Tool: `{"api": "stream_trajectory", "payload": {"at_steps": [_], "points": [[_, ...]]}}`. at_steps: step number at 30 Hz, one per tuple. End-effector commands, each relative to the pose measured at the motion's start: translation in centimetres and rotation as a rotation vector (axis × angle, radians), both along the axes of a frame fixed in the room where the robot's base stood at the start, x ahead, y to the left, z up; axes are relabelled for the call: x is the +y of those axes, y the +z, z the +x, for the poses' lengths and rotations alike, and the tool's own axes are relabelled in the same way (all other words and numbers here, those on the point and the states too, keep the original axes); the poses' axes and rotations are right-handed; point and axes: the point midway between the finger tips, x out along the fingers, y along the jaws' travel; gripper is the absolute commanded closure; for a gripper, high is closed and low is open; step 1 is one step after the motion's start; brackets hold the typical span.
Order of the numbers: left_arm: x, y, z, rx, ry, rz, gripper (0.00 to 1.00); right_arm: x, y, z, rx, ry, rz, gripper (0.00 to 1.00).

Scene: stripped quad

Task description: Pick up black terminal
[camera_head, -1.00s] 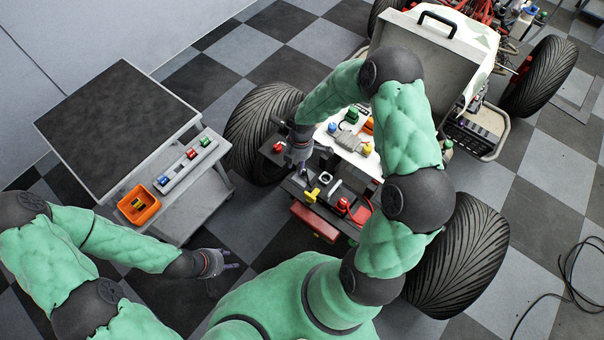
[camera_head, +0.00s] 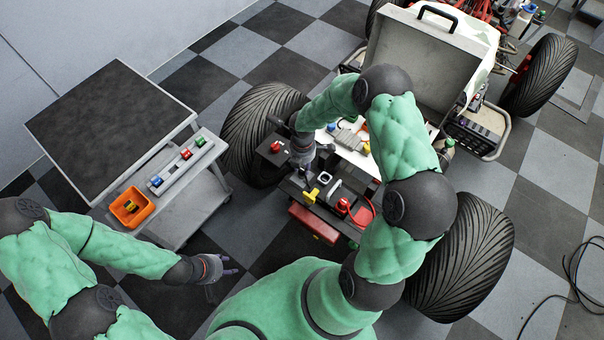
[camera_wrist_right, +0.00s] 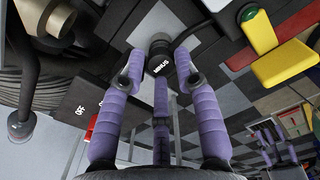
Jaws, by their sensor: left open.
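The black terminal (camera_wrist_right: 160,62), a short round knob with MINUS lettered on its end, shows in the right wrist view between the fingertips of my right gripper (camera_wrist_right: 160,72). The purple fingers stand around it with visible gaps at both sides, so the gripper looks open. In the head view my right gripper (camera_head: 304,160) points down at the dark panel on the vehicle's near end, and it largely hides the terminal there. My left gripper (camera_head: 222,271) is open and empty above the floor, away from the vehicle.
A yellow part (camera_head: 311,194) and a red terminal with a red cable (camera_head: 343,206) sit right of my right gripper. A red knob (camera_head: 275,147) sits to its left. A cart (camera_head: 188,212) with an orange bin (camera_head: 132,207) stands at left. Large tyres (camera_head: 252,125) flank the panel.

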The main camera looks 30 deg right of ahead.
Motion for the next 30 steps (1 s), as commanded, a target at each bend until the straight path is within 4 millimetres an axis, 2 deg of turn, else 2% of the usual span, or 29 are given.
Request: {"api": "stream_trajectory", "payload": {"at_steps": [1, 5, 13, 14, 15, 17, 30], "points": [[0.0, -0.9, 0.0, 0.000, 0.000, 0.000, 0.55, 0.2, -1.3, -0.1, 0.002, 0.001, 0.001, 0.68], [0.0, -1.5, 0.0, 0.000, 0.000, 0.000, 0.55, 0.2, -2.8, 0.0, 0.001, -0.001, 0.001, 0.68], [0.0, -1.5, 0.0, 0.000, 0.000, 0.000, 0.55, 0.2, -3.0, 0.0, -0.001, -0.001, 0.001, 0.68], [0.0, -1.5, 0.0, 0.000, 0.000, 0.000, 0.55, 0.2, -3.0, 0.0, 0.000, -0.001, 0.001, 0.73], [0.0, -1.5, 0.0, 0.000, 0.000, 0.000, 0.55, 0.2, -3.0, 0.0, 0.000, -0.001, 0.001, 0.85], [0.0, -1.5, 0.0, 0.000, 0.000, 0.000, 0.55, 0.2, -3.0, 0.0, 0.000, -0.001, 0.001, 1.00], [0.0, -1.2, 0.0, 0.000, 0.000, 0.000, 0.55, 0.2, -2.5, 0.0, -0.001, -0.001, 0.001, 1.00]]}}
